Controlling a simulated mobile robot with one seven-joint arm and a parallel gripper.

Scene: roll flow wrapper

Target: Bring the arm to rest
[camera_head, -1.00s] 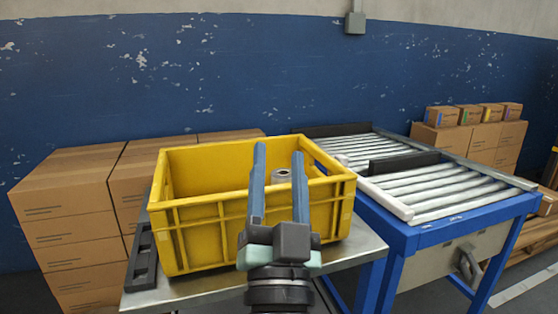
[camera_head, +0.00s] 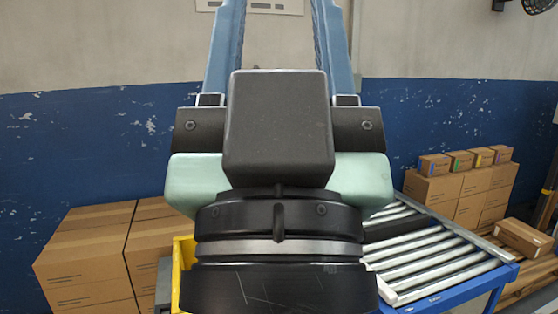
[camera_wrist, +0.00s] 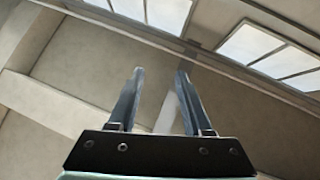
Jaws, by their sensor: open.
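My gripper (camera_wrist: 158,80) is open and empty in the wrist view, its two blue fingers apart with only ceiling and windows behind them. In the head view my gripper (camera_head: 280,20) stands large and close to the camera, fingers pointing up, with the fingertips cut off by the top edge. It is raised in front of the wall and touches nothing that I can see. My wrist hides most of the yellow crate (camera_head: 183,270), of which only a strip shows at the lower left.
A roller conveyor (camera_head: 440,262) on a blue frame stands at the right. Stacked cardboard boxes (camera_head: 85,265) stand at the left, and more boxes (camera_head: 462,190) at the back right. A blue and white wall (camera_head: 100,130) is behind. The space around my raised fingers looks clear.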

